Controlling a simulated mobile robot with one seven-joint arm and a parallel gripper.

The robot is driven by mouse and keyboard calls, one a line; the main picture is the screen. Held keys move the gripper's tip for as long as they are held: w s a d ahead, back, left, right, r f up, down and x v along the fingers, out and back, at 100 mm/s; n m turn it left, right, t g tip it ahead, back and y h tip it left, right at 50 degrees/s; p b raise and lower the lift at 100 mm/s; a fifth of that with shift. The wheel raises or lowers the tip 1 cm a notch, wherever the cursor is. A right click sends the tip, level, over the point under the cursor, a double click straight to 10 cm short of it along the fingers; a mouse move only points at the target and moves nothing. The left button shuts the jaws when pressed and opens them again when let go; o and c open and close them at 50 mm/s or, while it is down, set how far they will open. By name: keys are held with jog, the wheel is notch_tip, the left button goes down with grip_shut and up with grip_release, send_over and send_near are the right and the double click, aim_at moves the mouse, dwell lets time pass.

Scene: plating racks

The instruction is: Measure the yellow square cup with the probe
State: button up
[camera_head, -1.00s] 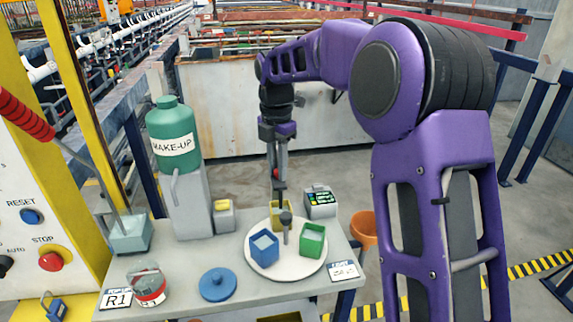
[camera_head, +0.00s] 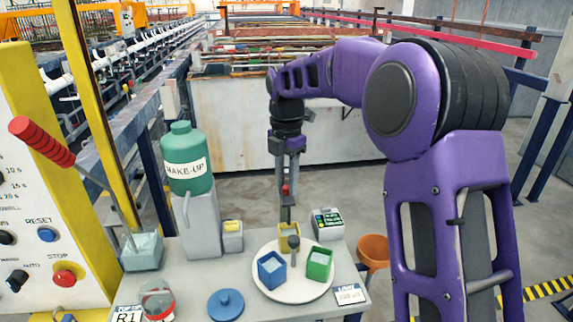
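My gripper (camera_head: 287,178) points straight down above the round white plate (camera_head: 262,291). It appears shut on the probe (camera_head: 285,190), a slim dark piece with a red part between the fingertips. The probe's lower end is at or just above the yellow square cup (camera_head: 282,231), at the back of the plate. I cannot tell whether its tip is inside the cup. A grey knob on a post (camera_head: 293,242) stands in front and hides part of the yellow cup. A blue square cup (camera_head: 272,270) is at front left and a green one (camera_head: 319,265) at right.
A meter with a lit green display (camera_head: 328,222) stands behind the plate at right. A green MAKE-UP bottle (camera_head: 187,155) on a grey stand is left. A blue lid (camera_head: 225,304), a red-banded jar (camera_head: 158,302) and a label card (camera_head: 350,294) lie forward. An orange bucket (camera_head: 373,250) stands right.

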notch_tip(320, 180, up, 17)
jog(key=p, duration=0.2)
jog(key=shift+r, duration=0.15)
